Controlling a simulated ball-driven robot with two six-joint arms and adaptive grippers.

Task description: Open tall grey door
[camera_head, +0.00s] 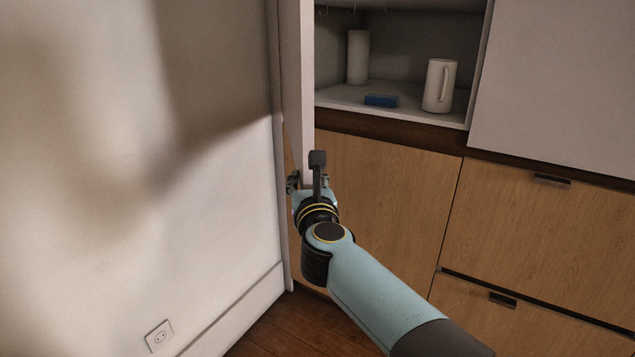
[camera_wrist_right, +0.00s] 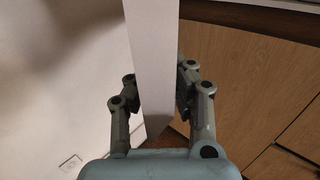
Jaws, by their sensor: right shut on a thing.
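The tall grey door (camera_head: 295,75) stands swung open, seen nearly edge-on beside the left wall, with the cupboard interior exposed to its right. My right gripper (camera_head: 309,180) is at the lower end of the door. In the right wrist view the door (camera_wrist_right: 152,35) runs between the two fingers of my right gripper (camera_wrist_right: 158,78), one finger on each side, and the gripper is shut on it. The finger contact is partly hidden by the door and the wrist. My left gripper is not in view.
The open cupboard shelf (camera_head: 345,95) holds a white mug (camera_head: 440,86), a pale cylinder (camera_head: 358,57) and a blue block (camera_head: 381,100). Wooden cabinet fronts (camera_head: 385,195) lie below. The wall (camera_head: 215,190) with a socket (camera_head: 159,336) is close on the left.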

